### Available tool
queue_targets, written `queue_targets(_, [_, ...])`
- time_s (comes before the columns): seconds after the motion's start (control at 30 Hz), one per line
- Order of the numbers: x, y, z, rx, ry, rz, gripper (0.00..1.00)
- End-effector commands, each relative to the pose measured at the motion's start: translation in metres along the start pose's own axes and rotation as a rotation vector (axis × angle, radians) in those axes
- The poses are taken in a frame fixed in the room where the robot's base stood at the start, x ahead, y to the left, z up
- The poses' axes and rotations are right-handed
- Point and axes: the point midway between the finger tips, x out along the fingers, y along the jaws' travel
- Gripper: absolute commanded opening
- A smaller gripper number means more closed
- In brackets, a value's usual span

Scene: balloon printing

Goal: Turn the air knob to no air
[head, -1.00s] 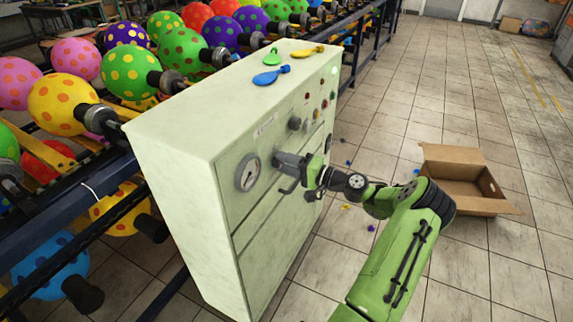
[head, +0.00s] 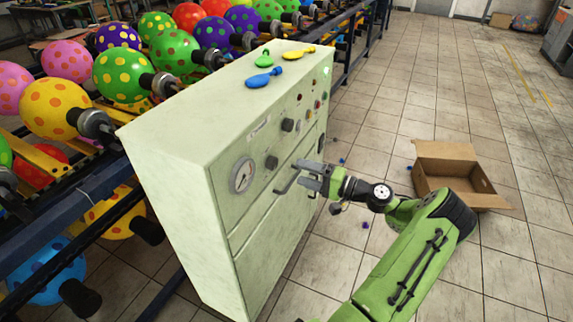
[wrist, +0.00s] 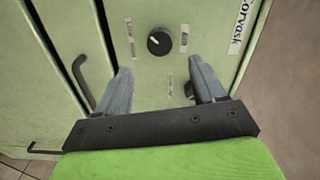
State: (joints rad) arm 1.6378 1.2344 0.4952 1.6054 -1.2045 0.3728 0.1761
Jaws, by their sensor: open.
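The pale green control cabinet (head: 225,185) carries a round gauge (head: 243,174). A dark knob (head: 271,162) sits just right of the gauge, and a second dark knob (head: 288,125) sits higher up. My gripper (head: 299,174) is open and empty, to the right of the lower knob and apart from it. In the wrist view a round black knob (wrist: 159,42) lies beyond the gap between my fingertips (wrist: 164,76), with its white mark pointing up and left. Small labels surround it, too blurred to read fully. Another dark part (wrist: 189,90) is partly hidden by the right finger.
A bent handle (head: 284,186) sticks out of the cabinet close to my fingers; it shows at left in the wrist view (wrist: 85,80). Deflated balloons (head: 264,78) lie on the cabinet top. An open cardboard box (head: 447,184) stands on the floor. Balloon racks fill the left.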

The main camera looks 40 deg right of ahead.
Motion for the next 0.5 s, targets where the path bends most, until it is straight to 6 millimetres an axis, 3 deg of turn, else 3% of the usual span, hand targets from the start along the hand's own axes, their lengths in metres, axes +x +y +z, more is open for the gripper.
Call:
queue_targets(0.1, [-0.034, -0.001, -0.001, 0.002, 0.006, 0.002, 0.69])
queue_targets(0.2, [-0.056, -0.001, -0.001, 0.001, 0.003, 0.001, 0.69])
queue_targets(0.33, [-0.071, 0.0, -0.001, 0.0, 0.001, 0.0, 0.69])
queue_targets(0.5, [-0.075, 0.001, 0.0, 0.001, -0.001, 0.001, 0.69])
